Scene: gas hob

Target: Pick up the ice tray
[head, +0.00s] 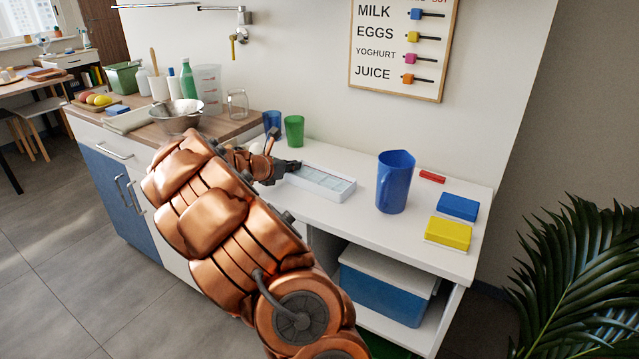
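The ice tray (347,192) is a low white rectangular tray with pale blue-green compartments. It lies on the white counter, right of the middle of my arm. My gripper (289,168), with dark fingers, is at the tray's left end, close to its rim. The arm and wrist hide part of the gripper, so I cannot tell whether the fingers are apart, shut or touching the tray.
A blue jug (394,183) stands right of the tray, with a blue box (458,207) and a yellow box (448,234) farther right. Blue (272,122) and green (294,131) cups stand behind the gripper. A metal bowl (175,117) is left. Bare counter lies between tray and jug.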

